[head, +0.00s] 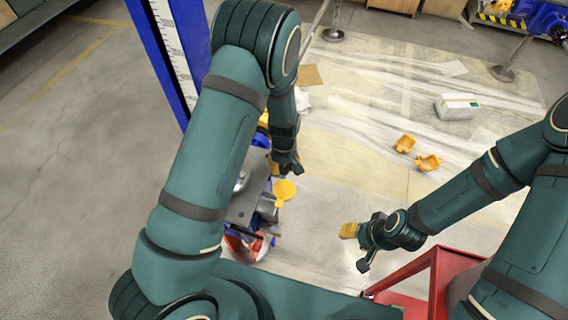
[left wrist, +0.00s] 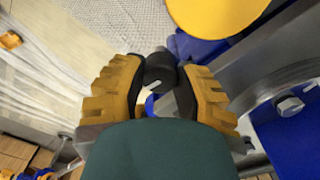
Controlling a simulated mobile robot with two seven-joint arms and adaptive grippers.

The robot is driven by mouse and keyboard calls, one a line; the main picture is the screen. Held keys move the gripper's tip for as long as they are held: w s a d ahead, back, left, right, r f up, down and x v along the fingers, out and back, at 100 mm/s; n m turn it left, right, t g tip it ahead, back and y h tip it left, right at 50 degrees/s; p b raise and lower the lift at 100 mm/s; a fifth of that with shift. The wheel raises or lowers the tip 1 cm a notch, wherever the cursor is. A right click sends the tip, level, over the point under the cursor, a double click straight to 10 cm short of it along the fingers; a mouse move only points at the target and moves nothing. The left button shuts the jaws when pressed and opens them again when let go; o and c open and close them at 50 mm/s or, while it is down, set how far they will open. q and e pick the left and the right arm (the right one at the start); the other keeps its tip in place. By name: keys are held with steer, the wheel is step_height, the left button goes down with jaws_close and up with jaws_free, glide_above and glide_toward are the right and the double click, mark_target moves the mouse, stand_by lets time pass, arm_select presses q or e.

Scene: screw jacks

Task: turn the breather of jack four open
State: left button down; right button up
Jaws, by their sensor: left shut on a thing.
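The jack with its blue column (head: 195,25) and scale stands at the left of the head view. Its lower parts are largely behind my left arm. My left gripper (head: 285,165) is low beside the jack, just above a round yellow disc (head: 285,190). In the left wrist view the yellow fingers of my left gripper (left wrist: 160,90) are shut on a black round knob, which I take for the breather (left wrist: 160,68). The yellow disc also shows there (left wrist: 215,12), beyond the right finger. My right gripper (head: 358,247) is open over the floor, away from the jack.
A red cart frame (head: 435,275) stands in front of my right arm. Two orange-yellow pieces (head: 405,143) (head: 428,162) and a white box (head: 457,106) lie on the sheeted floor. Another blue machine (head: 535,15) is at the far right. The floor left of the column is clear.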

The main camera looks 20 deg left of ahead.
mark_target(284, 167)
arm_select(q)
steer(key=shift+n, duration=0.9)
steer(key=shift+p, duration=0.3)
steer(key=c, duration=0.6)
jaws_free()
step_height(284, 167, up, 12)
steer(key=shift+s, duration=0.1)
